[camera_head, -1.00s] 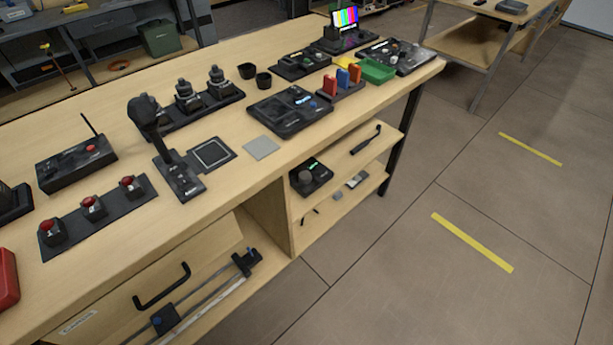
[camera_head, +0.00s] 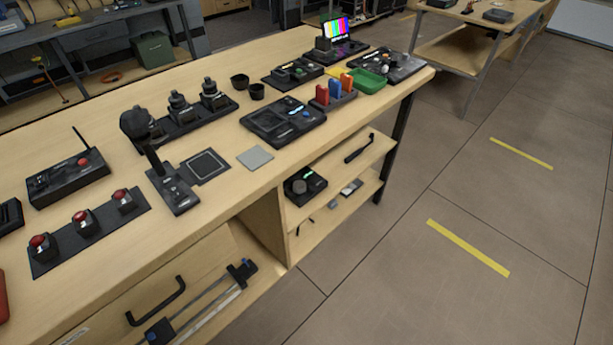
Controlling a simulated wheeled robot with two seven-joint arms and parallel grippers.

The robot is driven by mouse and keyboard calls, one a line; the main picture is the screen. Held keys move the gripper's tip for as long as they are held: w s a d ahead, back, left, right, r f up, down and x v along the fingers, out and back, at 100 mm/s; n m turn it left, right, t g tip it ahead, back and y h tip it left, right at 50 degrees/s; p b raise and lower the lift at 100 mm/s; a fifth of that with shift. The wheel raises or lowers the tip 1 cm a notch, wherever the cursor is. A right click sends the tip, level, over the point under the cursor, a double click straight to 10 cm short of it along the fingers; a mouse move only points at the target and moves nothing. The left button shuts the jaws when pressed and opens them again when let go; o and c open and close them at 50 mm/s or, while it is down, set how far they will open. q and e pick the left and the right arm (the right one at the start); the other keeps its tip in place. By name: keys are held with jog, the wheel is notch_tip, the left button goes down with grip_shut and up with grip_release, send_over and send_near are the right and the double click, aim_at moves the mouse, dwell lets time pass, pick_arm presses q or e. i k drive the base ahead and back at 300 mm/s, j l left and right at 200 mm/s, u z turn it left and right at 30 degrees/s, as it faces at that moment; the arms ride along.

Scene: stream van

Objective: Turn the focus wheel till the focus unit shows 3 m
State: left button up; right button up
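A black unit with a round grey wheel and a small green lit display (camera_head: 305,186) sits on the upper shelf below the bench top. It looks like the focus unit, but its display is too small to read. Another black panel (camera_head: 284,121) with a small lit display and several controls lies on the bench top. Neither of my grippers is in view.
The wooden bench top (camera_head: 120,115) carries a joystick (camera_head: 170,185), a red-button strip (camera_head: 88,232), a green tray (camera_head: 368,82) and a colour-bar screen (camera_head: 344,27). The floor (camera_head: 400,275) at right is clear.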

aim_at(300, 186)
jog(key=i+l+u, duration=0.2)
jog(key=l, duration=0.15)
jog(key=i+l+u, duration=0.15)
jog(key=l, duration=0.2)
jog(key=i+l+u, duration=0.2)
jog(key=l, duration=0.2)
jog(key=l+u, duration=0.15)
jog(key=l, duration=0.2)
jog(key=l+u, duration=0.2)
jog(key=l, duration=0.2)
